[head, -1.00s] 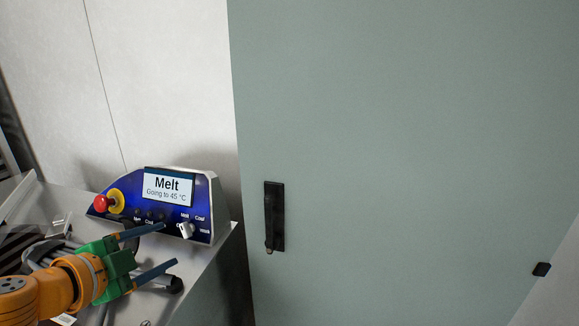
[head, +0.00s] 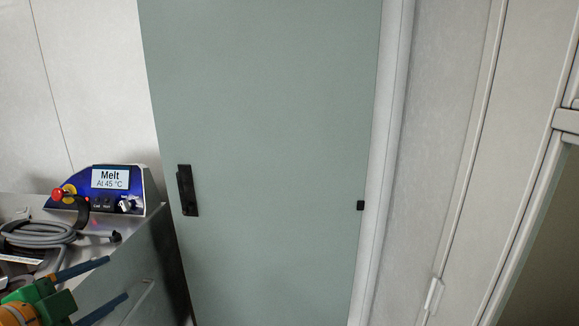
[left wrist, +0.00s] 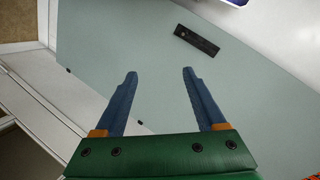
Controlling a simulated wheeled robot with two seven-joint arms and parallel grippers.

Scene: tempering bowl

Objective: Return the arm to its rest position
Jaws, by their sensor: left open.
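My left gripper (head: 118,284) is at the lower left of the head view, with a green body and two blue fingers spread apart. It is open and empty, in front of the machine's side and below its control panel. In the left wrist view the open fingers (left wrist: 159,80) have nothing between them. The blue control panel (head: 98,192) has a display (head: 110,178) that reads "Melt, At 45 °C". A red stop button (head: 58,194) on a yellow ring and a white knob (head: 126,204) sit on the panel. My right gripper is not in view.
A grey-green door (head: 270,120) with a black handle (head: 187,190) stands behind and right of the machine. Grey hose (head: 40,234) lies coiled on the machine top. White wall panels (head: 440,150) are at the right. The space before the door looks clear.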

